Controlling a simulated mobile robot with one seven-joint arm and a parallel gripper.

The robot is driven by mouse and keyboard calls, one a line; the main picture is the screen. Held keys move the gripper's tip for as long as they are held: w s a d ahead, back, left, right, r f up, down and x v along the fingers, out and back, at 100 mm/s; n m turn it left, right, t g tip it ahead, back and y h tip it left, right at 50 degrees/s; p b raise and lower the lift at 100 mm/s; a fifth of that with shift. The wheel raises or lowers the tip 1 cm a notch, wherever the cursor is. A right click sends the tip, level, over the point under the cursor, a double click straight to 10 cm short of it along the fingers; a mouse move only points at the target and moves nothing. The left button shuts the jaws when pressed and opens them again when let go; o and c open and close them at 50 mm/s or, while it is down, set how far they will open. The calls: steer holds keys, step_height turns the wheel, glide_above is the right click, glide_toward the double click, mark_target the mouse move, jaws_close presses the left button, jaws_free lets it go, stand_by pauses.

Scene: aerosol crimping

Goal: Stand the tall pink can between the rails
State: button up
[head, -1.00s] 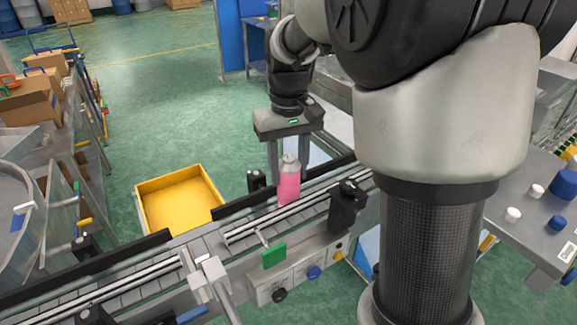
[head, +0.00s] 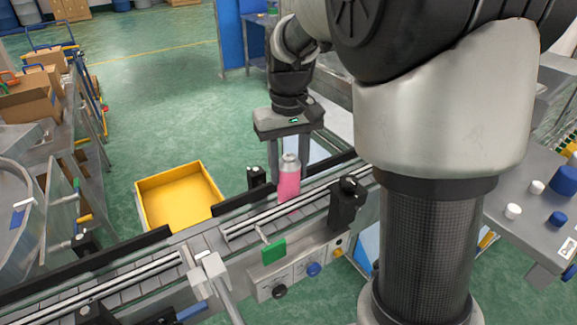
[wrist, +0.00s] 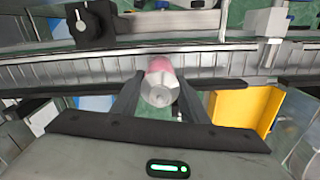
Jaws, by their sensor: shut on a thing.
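The tall pink can (head: 288,184) with a silver top stands upright at the conveyor (head: 75,297), between the long rails (head: 282,213). In the wrist view the silver top of the pink can (wrist: 159,88) shows between the two dark fingers. My gripper (head: 288,172) points straight down and is shut on the can. The can's base looks to be at belt level, but I cannot tell whether it touches the belt.
A yellow bin (head: 180,202) stands on the floor beyond the conveyor. Black sensor blocks (head: 346,205) flank the rails. A green tab (head: 273,251) and a control box (head: 297,275) are on the near side. A table with white and blue caps (head: 558,218) is at right.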

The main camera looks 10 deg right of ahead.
steer(key=shift+f, duration=0.2)
stand_by(0.5)
steer(key=o, duration=1.4)
steer(key=shift+r, duration=0.1)
step_height(320, 180, up, 17)
steer(key=p, duration=0.2)
steer(key=shift+r+p, duration=0.1)
steer(key=shift+p, duration=0.25)
